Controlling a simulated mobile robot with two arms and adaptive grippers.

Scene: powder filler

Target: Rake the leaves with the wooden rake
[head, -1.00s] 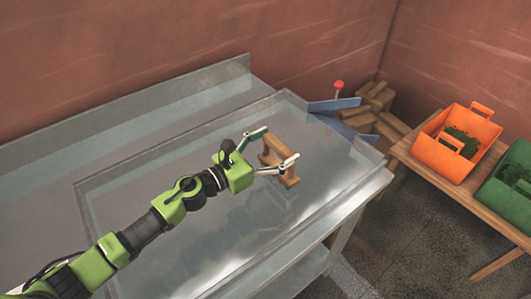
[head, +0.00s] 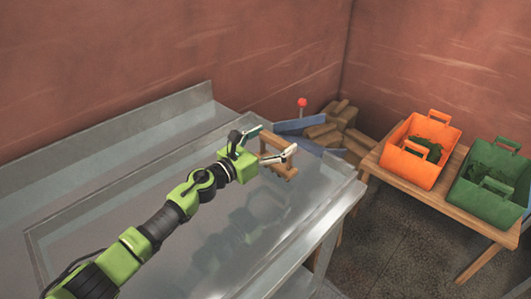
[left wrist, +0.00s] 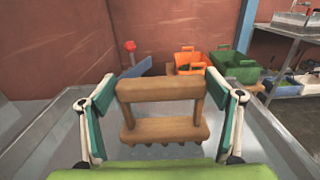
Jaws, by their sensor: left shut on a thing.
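My left gripper (head: 277,138) is shut on the wooden rake (head: 278,163), a brown frame with a top bar and a short-toothed lower bar. It is over the right part of the metal tray table (head: 120,195). In the left wrist view, the rake (left wrist: 160,90) sits between the two fingers with its teeth pointing down. I cannot tell whether the teeth touch the surface. No leaves show clearly on the tray. Dark green leafy matter (head: 428,147) lies in an orange bin (head: 405,170), and similar matter (head: 492,178) in a green bin (head: 478,203). My right gripper is out of view.
Both bins stand on a wooden bench (head: 440,205) to the right, with a floor gap before it. Beyond the tray's far right end are a blue chute (head: 300,126), a red-knobbed lever (head: 302,102) and brown blocks (head: 340,125). Low metal rims edge the tray.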

